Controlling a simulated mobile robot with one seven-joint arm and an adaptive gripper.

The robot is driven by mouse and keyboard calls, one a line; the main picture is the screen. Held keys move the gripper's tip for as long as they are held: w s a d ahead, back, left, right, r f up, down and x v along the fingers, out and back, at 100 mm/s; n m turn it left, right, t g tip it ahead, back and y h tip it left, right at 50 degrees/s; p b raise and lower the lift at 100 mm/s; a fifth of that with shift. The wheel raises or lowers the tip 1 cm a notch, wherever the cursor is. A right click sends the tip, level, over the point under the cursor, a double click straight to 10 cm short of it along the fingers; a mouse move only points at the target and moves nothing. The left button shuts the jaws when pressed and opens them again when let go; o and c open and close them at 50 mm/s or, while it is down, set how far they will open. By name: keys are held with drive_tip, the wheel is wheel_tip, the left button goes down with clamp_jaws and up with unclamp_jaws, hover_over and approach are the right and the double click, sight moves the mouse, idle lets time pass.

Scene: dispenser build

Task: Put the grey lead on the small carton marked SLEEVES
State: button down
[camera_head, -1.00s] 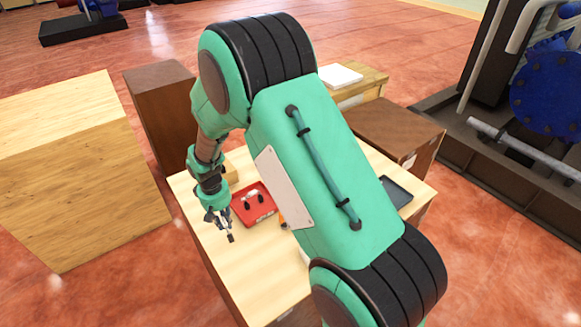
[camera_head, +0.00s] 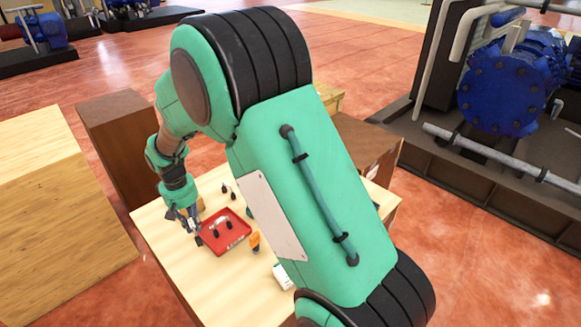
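My gripper (camera_head: 194,231) hangs low over the left part of the pale wooden table, at the left edge of the red tray (camera_head: 240,240). It is small and dark here. A dark bit shows at its fingertips, and I cannot tell whether that is a held piece or the finger pads. I cannot pick out the grey lead for certain. A small tan carton (camera_head: 200,204) stands just behind the gripper, partly hidden by it. A white carton (camera_head: 283,277) stands at the front right, partly behind my arm. No SLEEVES marking is readable on either.
The red tray holds small dark pieces (camera_head: 229,225). Two more dark pieces (camera_head: 224,188) stand behind it. Brown boxes (camera_head: 118,140) stand beyond the table. My arm hides the table's right side. The front left tabletop is clear.

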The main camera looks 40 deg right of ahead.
drive_tip(key=w+d+m+p, duration=0.2)
drive_tip(key=d+m+p, duration=0.5)
drive_tip(key=d, duration=2.1)
drive_tip(key=s+d+m, duration=0.3)
drive_tip(key=d+m, duration=0.1)
drive_tip(key=d, duration=0.5)
drive_tip(key=s+d+m, duration=0.3)
drive_tip(key=d+m, duration=0.1)
drive_tip(key=d, duration=0.5)
drive_tip(key=shift+d+f, duration=0.15)
drive_tip(key=shift+f, duration=2.45)
drive_tip(key=shift+w, duration=0.1)
drive_tip(key=w+d+p, duration=0.1)
drive_tip(key=w+d, duration=0.2)
drive_tip(key=w, duration=0.1)
drive_tip(key=w+d+f+p, duration=0.1)
drive_tip(key=w+d, duration=0.2)
drive_tip(key=w, duration=0.1)
drive_tip(key=w+d, duration=0.4)
drive_tip(key=shift+w+f+p, duration=0.15)
drive_tip(key=shift+f+p, duration=0.1)
drive_tip(key=shift+p, duration=0.15)
